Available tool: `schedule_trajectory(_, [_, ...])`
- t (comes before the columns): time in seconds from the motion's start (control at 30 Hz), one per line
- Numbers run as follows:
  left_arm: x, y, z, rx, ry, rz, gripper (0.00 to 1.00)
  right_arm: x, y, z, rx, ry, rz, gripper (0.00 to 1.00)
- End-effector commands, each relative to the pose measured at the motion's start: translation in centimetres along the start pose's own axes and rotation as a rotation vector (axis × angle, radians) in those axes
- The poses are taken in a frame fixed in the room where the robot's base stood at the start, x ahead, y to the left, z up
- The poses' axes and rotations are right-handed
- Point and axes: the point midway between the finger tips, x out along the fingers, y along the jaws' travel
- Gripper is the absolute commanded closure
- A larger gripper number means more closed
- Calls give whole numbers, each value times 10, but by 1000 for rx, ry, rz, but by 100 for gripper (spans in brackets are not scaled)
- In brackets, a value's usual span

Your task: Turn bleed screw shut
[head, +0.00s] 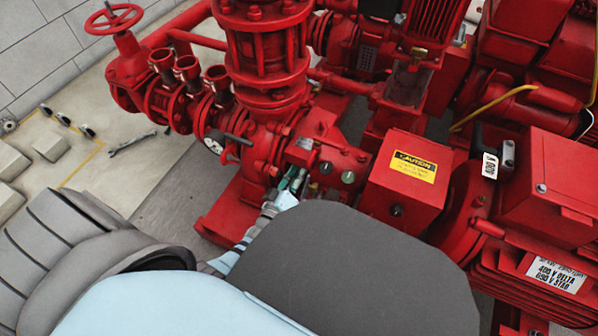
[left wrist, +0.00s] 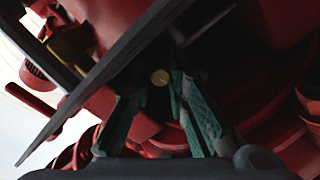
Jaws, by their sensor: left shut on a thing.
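My left gripper (head: 291,183) is at the red pump casing (head: 320,145), its teal fingers reaching to the casing's front side. In the left wrist view the two teal fingers of my left gripper (left wrist: 155,88) stand either side of a small round brass-coloured end, which I take to be the bleed screw (left wrist: 160,77). The gripper is shut on it, though the contact is dark and partly hidden. In the head view the screw is hidden by the fingers. My right gripper is out of view.
A red box with a yellow caution label (head: 413,167) stands just right of my gripper. Two round fittings (head: 348,177) sit close by on the casing. A wrench (head: 132,144) lies on the floor.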

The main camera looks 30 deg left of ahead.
Motion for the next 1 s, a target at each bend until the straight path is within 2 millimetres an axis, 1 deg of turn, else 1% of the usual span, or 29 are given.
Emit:
schedule_trajectory(0.4, [-1,-1,0,299,-1,-2,100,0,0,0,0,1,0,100])
schedule_trajectory(0.6, [-1,-1,0,422,-2,-2,100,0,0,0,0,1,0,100])
schedule_trajectory(0.8, [-1,-2,0,496,-2,-3,100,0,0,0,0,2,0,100])
schedule_trajectory(1.0, [-1,-2,0,522,-2,-3,100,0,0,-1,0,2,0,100])
